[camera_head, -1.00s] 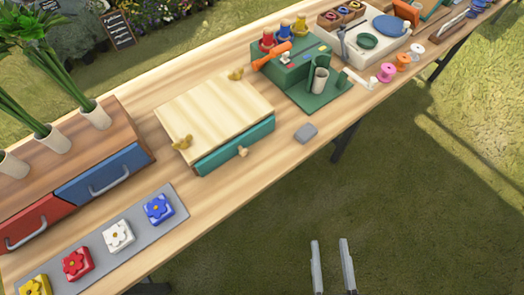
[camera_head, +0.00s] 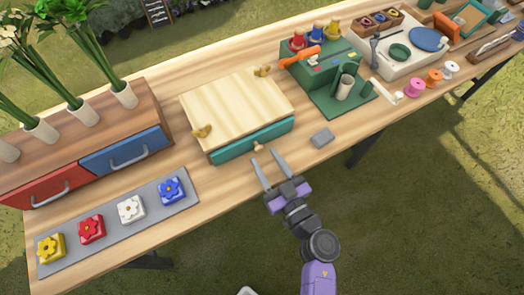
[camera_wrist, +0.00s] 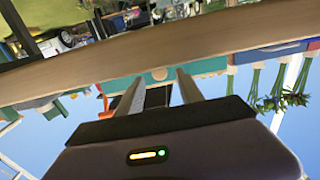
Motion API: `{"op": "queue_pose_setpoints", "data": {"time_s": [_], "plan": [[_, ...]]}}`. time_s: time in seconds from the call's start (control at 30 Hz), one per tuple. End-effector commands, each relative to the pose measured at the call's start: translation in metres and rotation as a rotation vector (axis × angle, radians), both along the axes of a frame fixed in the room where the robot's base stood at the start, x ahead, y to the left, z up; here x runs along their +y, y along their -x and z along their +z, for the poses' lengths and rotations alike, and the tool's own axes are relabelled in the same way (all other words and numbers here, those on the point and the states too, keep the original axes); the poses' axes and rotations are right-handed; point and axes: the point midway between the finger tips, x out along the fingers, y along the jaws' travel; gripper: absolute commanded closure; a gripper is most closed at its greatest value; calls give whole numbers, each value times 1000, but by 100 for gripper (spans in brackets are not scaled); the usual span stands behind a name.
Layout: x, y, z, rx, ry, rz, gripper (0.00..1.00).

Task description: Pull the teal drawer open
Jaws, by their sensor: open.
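The teal drawer (camera_head: 235,144) is the front of a box with a pale wooden top (camera_head: 238,108) on the table. It looks shut or nearly so. A small round wooden knob (camera_head: 258,147) sticks out of its front. My gripper (camera_head: 267,166) is open and empty at the table's front edge, its fingers pointing at the drawer front with the knob near the gap between their tips. In the wrist view, which is upside down, the knob (camera_wrist: 159,74) shows between the two fingers (camera_wrist: 158,92). I cannot tell whether a finger touches it.
A grey block (camera_head: 322,138) lies right of the drawer. A green stand (camera_head: 342,100) with a cup is beyond it. A grey mat (camera_head: 190,197) with flower blocks and a red and blue drawer unit (camera_head: 90,160) are at left. Bare table lies around the box.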

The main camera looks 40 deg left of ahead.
Motion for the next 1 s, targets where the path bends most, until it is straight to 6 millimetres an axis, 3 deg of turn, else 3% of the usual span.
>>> {"op": "queue_pose_setpoints", "data": {"time_s": [0.2, 0.57, 0.8, 1.0], "plan": [[23, -10, -1, 0, 0, -1, 56], [28, -12, 0, 0, 0, -2, 56], [28, -12, 0, 0, 0, -2, 100], [28, -12, 0, 0, 0, -2, 100]]}}
